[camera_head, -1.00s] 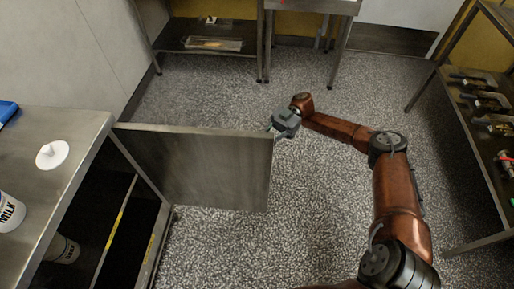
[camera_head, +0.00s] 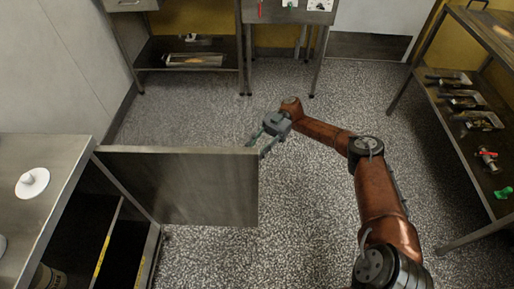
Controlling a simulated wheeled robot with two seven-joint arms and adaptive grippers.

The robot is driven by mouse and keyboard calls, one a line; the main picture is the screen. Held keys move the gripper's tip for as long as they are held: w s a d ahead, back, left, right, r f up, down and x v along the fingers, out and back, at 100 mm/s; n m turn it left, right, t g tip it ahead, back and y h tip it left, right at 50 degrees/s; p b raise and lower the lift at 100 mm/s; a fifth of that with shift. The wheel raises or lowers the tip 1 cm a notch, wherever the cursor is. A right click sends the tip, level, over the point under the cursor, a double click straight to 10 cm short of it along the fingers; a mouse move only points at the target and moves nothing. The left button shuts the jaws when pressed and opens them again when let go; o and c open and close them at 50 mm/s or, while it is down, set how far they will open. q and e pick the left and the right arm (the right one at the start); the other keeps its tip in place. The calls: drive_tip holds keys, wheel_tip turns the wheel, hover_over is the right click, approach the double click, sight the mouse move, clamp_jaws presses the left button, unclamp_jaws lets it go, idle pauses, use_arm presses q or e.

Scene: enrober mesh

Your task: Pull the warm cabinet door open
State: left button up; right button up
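The warm cabinet door (camera_head: 185,188) is a flat grey metal panel. It stands swung out from the cabinet (camera_head: 75,165) at the left, and the dark inside shows. My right gripper (camera_head: 262,142) is at the upper corner of the door's free edge. Its two fingers look spread apart with nothing held between them. I cannot tell whether a finger touches the door. My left gripper is not in view.
A white lid-like disc (camera_head: 32,183) lies on the cabinet top. A steel table (camera_head: 290,14) and a lower shelf (camera_head: 190,60) stand at the back. A rack (camera_head: 440,100) with tools stands at the right. The speckled floor between is clear.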

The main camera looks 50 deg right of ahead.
drive_tip(key=shift+w+d, duration=0.15)
drive_tip(key=shift+d, duration=1.45)
